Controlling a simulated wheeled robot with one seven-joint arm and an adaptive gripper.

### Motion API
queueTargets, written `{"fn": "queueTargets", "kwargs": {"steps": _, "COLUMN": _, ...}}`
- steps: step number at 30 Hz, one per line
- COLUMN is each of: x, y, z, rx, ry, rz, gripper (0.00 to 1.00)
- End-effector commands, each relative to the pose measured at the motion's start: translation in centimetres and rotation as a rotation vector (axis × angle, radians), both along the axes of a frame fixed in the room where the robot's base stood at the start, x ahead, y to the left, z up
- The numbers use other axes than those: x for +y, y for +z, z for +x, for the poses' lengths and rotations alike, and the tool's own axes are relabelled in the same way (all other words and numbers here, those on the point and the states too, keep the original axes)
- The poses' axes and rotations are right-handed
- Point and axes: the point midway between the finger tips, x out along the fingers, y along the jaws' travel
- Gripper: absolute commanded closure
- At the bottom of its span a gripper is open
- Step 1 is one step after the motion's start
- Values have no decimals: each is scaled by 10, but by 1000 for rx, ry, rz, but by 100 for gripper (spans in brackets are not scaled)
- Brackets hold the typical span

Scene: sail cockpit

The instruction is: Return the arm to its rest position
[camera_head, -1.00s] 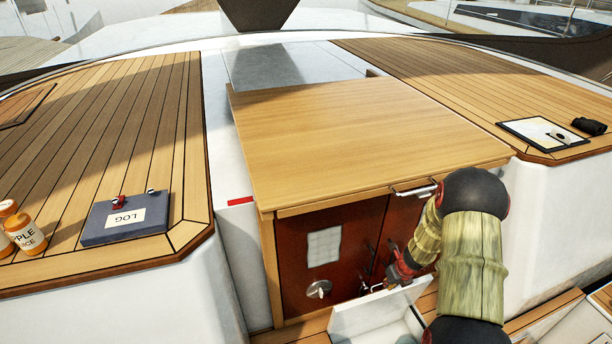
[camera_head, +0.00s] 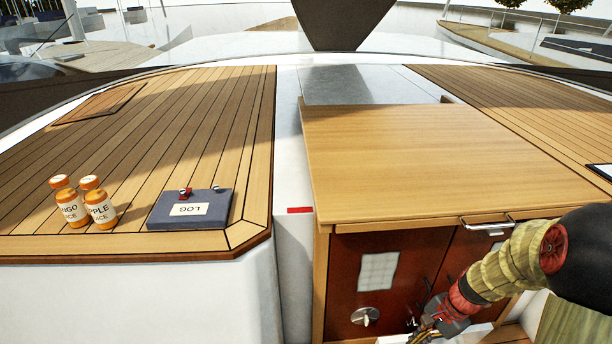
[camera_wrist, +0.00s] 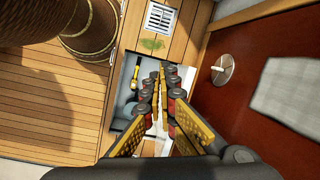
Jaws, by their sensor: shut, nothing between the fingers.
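My gripper (camera_head: 424,332) is at the bottom edge of the head view, in front of the red cabinet doors (camera_head: 384,270). My arm comes in from the right and slopes down to it. In the wrist view my gripper (camera_wrist: 160,75) has its fingers together and nothing shows between them. The fingers point toward an open white bin (camera_wrist: 126,88) beside the red door panel. A yellow-and-black item (camera_wrist: 135,74) lies in that bin. The fingers hide part of the bin, so I cannot tell whether they touch it.
The wooden tabletop (camera_head: 430,155) with a metal handle (camera_head: 487,226) overhangs the cabinet close to my arm. Two juice bottles (camera_head: 85,203) and a blue log book (camera_head: 190,209) sit on the left deck. A drain grate (camera_wrist: 161,18) is in the floor. Open plank floor (camera_wrist: 50,100) lies left of the bin.

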Motion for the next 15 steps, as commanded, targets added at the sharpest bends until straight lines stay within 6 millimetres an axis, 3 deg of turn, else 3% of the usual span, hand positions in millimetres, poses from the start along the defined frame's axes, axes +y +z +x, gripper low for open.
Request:
{"fn": "queueTargets", "kwargs": {"steps": 6, "x": 27, "y": 44, "z": -36, "rx": -77, "ry": 375, "rz": -82, "gripper": 100}}
{"fn": "queueTargets", "kwargs": {"steps": 15, "x": 53, "y": 86, "z": -86, "rx": -165, "ry": 756, "rz": -220, "gripper": 100}}
